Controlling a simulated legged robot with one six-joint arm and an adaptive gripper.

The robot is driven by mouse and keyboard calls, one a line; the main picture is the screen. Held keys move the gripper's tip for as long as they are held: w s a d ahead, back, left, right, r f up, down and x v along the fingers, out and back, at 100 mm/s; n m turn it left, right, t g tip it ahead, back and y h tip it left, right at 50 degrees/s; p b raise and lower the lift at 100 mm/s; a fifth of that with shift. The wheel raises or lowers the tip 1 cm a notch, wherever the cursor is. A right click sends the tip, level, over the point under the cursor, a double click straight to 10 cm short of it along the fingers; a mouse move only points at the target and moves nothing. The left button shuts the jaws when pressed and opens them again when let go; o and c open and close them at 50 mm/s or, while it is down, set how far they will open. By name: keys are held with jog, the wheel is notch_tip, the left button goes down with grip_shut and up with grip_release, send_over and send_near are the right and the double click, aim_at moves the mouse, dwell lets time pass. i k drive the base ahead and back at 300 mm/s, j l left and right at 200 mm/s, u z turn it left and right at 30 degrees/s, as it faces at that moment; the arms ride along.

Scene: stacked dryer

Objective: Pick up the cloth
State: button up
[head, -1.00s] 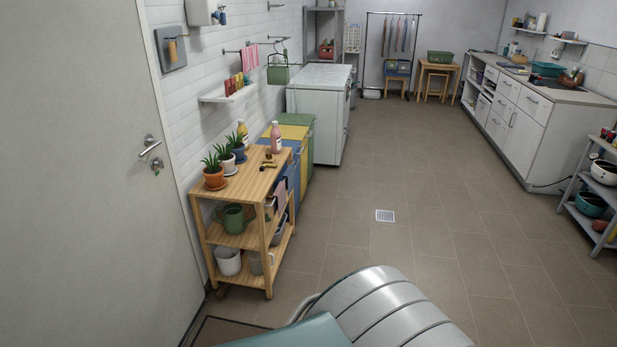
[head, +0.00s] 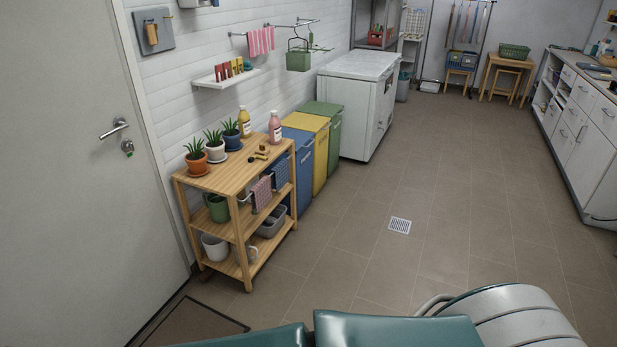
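A pink checked cloth (head: 261,194) hangs over the rail on the right side of a wooden shelf cart (head: 217,182). A dark blue cloth (head: 281,173) hangs behind it on the same side. Another pink striped cloth (head: 261,41) hangs from a rail on the white tiled wall. The frames do not show which cloth the task means. My gripper is not in view, so its state and its distance from the cloths are hidden.
Potted plants and bottles stand on the cart's top. Blue, yellow (head: 308,150) and green bins stand behind it, then a white chest freezer (head: 356,105). A closed door (head: 75,170) is at left. The tiled floor around the drain (head: 399,226) is clear.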

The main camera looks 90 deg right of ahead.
aim_at(280, 177)
jog(key=k+z, duration=0.1)
jog(key=z, duration=2.85)
jog(key=u, duration=3.2)
jog(key=z, duration=3.1)
